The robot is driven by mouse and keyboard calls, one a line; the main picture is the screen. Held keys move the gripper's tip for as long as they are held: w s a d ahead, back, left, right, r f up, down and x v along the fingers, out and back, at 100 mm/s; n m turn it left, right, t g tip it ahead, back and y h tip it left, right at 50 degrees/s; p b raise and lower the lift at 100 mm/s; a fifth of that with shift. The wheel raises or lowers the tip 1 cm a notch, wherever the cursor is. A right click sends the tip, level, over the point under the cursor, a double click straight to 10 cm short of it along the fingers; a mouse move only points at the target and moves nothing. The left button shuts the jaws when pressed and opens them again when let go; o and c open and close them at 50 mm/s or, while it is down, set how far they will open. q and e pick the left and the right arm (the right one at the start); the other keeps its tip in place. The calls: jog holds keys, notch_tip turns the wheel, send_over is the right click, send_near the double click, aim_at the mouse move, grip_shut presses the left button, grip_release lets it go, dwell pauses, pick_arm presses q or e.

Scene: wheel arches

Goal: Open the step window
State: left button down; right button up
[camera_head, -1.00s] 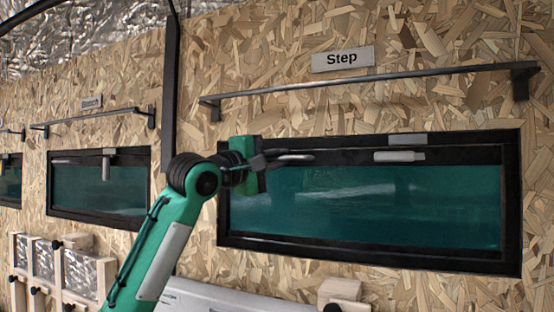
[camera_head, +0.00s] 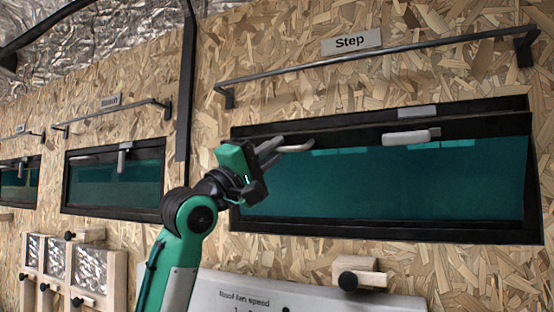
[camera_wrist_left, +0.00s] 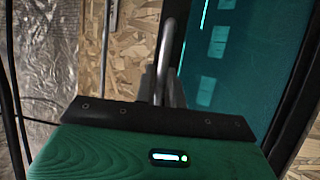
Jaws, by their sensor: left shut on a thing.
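The step window (camera_head: 380,185) has teal glass in a black frame, below the "Step" sign (camera_head: 351,41). Its sash looks tilted, with its upper edge standing out from the frame. A pale latch handle (camera_head: 405,138) sits at the upper right of the sash. My left gripper (camera_head: 272,151) is at the upper left of the sash, shut on a second pale handle (camera_head: 297,147). In the left wrist view the grey curved handle (camera_wrist_left: 166,45) runs to the fingers (camera_wrist_left: 162,88), beside the teal glass. The fingers partly hide the handle's inner end. My right gripper is not in view.
A dark rail (camera_head: 370,60) runs above the window. A smaller closed window (camera_head: 115,180) is at the left. A grey fan-speed panel (camera_head: 265,298) and a wooden block with a black knob (camera_head: 358,273) are below. The chipboard wall surrounds them.

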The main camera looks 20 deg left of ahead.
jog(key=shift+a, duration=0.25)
pick_arm(q)
jog(key=c, duration=1.5)
grip_release()
jog(key=shift+f, duration=0.1)
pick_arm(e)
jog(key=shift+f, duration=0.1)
